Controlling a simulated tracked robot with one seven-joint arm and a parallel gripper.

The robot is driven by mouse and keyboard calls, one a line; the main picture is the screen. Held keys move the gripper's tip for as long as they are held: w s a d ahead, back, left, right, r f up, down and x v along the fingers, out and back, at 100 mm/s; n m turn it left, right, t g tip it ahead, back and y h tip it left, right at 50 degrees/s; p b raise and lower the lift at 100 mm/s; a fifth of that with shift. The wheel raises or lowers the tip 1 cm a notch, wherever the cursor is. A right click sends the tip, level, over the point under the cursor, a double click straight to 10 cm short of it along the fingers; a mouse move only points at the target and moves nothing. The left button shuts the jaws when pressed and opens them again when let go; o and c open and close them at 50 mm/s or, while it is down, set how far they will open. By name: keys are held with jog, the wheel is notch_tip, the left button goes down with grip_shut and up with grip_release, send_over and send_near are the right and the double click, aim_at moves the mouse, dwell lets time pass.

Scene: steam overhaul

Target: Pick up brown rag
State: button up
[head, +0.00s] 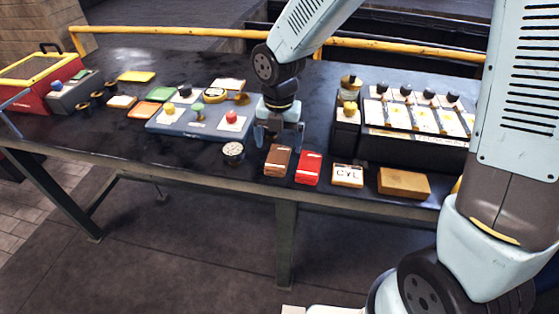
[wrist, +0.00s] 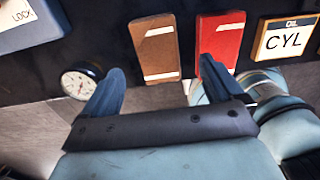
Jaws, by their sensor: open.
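The brown rag (head: 278,160) lies flat near the front edge of the dark bench, as a folded rectangle with a pale band. In the wrist view the brown rag (wrist: 155,48) shows just beyond and between the fingertips. My gripper (head: 279,138) points down over the bench, just behind the rag in the head view. In the wrist view my gripper (wrist: 162,70) is open with nothing between its fingers. It appears apart from the rag; its exact height is hard to tell.
A similar red rag (head: 308,168) lies right beside the brown one. Further right are a CYL-labelled block (head: 347,176) and a tan block (head: 403,183). A round gauge (head: 233,152) sits to the left. A blue tray (head: 185,128) and a black rack (head: 400,150) stand behind.

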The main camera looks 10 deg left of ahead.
aim_at(278, 157)
jog(key=shift+a+f, duration=0.15)
jog(key=shift+f, duration=2.35)
jog(key=shift+c, duration=0.4)
jog(key=c, duration=1.2)
jog(key=shift+o, duration=0.2)
jog(key=shift+s+r, duration=0.15)
jog(key=shift+r, duration=1.7)
jog(key=s+r, duration=0.2)
jog(key=s+d+r, duration=0.1)
jog(key=s+r, duration=0.1)
jog(key=r, duration=0.1)
jog(key=shift+s+d+r, duration=0.1)
jog(key=shift+s+d, duration=0.05)
jog(key=s+d+r, duration=0.2)
jog(key=s+r, duration=0.2)
jog(key=s, duration=0.5)
jog(key=shift+d, duration=0.15)
